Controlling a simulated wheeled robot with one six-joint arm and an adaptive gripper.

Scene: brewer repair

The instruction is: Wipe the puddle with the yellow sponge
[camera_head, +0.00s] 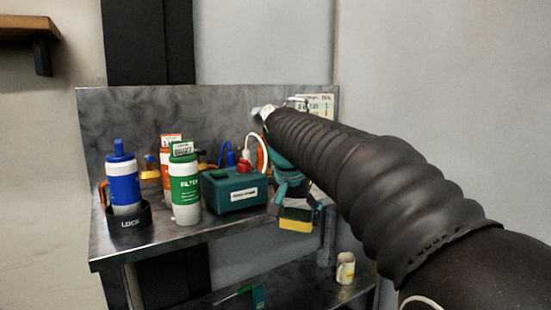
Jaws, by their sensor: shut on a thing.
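My gripper (295,204) hangs below the end of my black-sleeved arm, at the front right edge of the bench. It is shut on the yellow sponge (296,225), whose yellow lower side faces down. The sponge appears in front of the bench's right end; I cannot tell whether it touches the bench top (150,243). I cannot make out a puddle; my arm and the things on the bench hide part of the top.
A blue-capped bottle (123,182) stands in a black holder (129,219) at left. Beside it are a green-labelled filter bottle (185,188), an orange bottle (170,147) and a teal box (234,189) with a red knob. A mug (345,268) stands on the lower shelf.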

